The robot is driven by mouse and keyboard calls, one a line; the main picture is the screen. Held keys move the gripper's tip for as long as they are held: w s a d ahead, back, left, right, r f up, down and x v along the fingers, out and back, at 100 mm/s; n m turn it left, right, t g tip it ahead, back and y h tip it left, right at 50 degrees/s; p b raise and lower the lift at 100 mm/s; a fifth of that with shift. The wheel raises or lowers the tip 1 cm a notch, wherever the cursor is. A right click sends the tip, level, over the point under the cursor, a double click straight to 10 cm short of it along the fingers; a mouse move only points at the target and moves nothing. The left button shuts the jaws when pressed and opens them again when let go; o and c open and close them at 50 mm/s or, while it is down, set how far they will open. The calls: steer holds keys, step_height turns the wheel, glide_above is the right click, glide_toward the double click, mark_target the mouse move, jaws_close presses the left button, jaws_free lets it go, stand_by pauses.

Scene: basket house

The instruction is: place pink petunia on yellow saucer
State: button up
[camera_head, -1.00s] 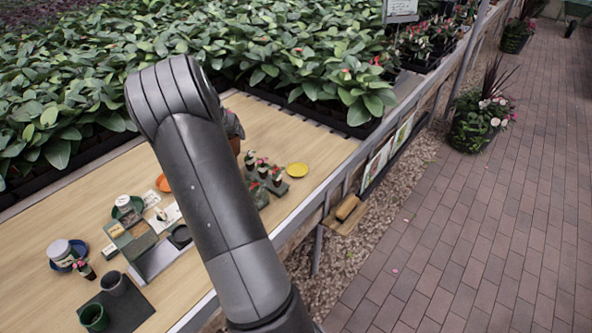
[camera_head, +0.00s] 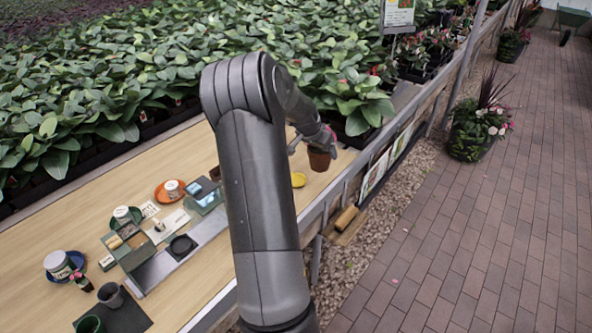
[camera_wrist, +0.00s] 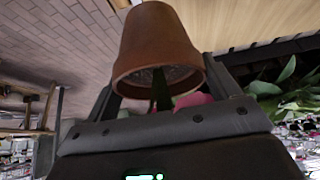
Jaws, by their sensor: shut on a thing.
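My gripper (camera_head: 325,138) is shut on the pink petunia, which stands in a terracotta pot (camera_head: 320,161). In the head view the pot hangs roughly upright, above and right of the yellow saucer (camera_head: 299,179). The saucer lies on the wooden bench, partly hidden behind my arm, and appears empty where it shows. The wrist view shows the pot (camera_wrist: 158,45) rim-first, with a green stem and pink petals (camera_wrist: 194,99) between the fingers. The flower is mostly hidden by the gripper.
On the bench (camera_head: 165,150) are an orange saucer (camera_head: 159,195), a blue saucer (camera_head: 75,262), a green saucer (camera_head: 133,213) and several boxes. A small pink-flowered plant (camera_head: 80,281) stands beside the blue saucer. A metal rail (camera_head: 345,188) edges the bench.

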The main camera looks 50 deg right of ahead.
steer(key=shift+w+a+f, duration=0.25)
steer(key=shift+w+f, duration=1.25)
steer(key=shift+f, duration=0.1)
steer(key=shift+w+a+f, duration=0.25)
steer(key=shift+w+f, duration=1.3)
steer(key=shift+w+a+f, duration=0.25)
steer(key=shift+w+f, duration=1.25)
steer(key=shift+f, duration=0.1)
steer(key=o, duration=1)
steer(key=shift+f, duration=0.15)
steer(key=shift+a+r, duration=0.2)
steer(key=shift+r, duration=0.35)
steer(key=v, duration=1.1)
steer(key=shift+a+r, duration=0.1)
